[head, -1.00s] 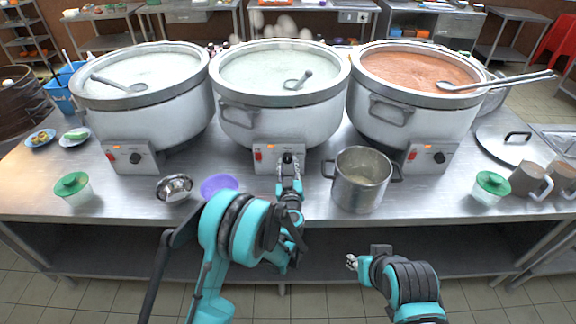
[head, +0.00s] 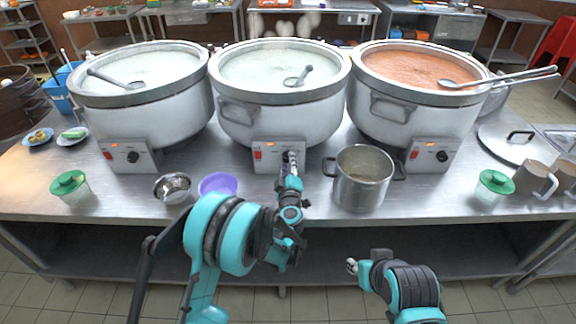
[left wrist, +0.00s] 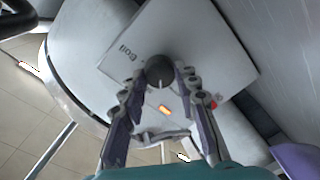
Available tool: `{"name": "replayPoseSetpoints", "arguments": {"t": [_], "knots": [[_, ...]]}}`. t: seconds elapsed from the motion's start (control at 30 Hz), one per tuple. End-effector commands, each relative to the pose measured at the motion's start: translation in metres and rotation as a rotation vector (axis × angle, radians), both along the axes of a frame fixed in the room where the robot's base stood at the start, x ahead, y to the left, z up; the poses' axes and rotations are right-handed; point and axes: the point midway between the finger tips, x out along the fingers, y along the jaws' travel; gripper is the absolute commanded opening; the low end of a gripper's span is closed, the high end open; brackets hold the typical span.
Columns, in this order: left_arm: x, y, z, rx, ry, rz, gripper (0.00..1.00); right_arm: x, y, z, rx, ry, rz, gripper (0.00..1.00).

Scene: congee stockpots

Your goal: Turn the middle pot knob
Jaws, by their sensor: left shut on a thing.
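The middle pot (head: 280,97) is a large white-grey stockpot of pale congee with a ladle in it. Its control box (head: 266,155) faces me, with a red switch on the left and a dark knob on the right. My left gripper (head: 291,160) is at that knob and hides most of it in the head view. In the left wrist view the dark round knob (left wrist: 159,72) sits between the fingertips of the left gripper (left wrist: 159,77), which is shut on it. My right gripper (head: 352,266) is low in front of the table; its fingers are too small to read.
A steel saucepan (head: 362,178) stands right of my left gripper. A purple bowl (head: 218,184) and a steel bowl (head: 172,188) stand to its left. Other large pots flank the middle one, a white-filled pot (head: 143,100) and a red-filled pot (head: 415,100).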

Motion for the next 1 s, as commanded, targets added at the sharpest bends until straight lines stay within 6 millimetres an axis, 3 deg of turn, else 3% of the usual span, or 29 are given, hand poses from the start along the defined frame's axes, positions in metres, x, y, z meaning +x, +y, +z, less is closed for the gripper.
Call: {"name": "replayPoseSetpoints", "arguments": {"t": [0.5,1.0], "knots": [[0.0004,0.0013,0.0005,-0.366,0.0,0.001,0.02,0.0001,0.0,-0.0057,0.0,0.0,0.0,0.37],[0.0004,0.0014,0.0007,-0.452,-0.001,0.001,0.02,0.0001,0.0,-0.0061,0.0,0.0,0.0,0.37]]}}
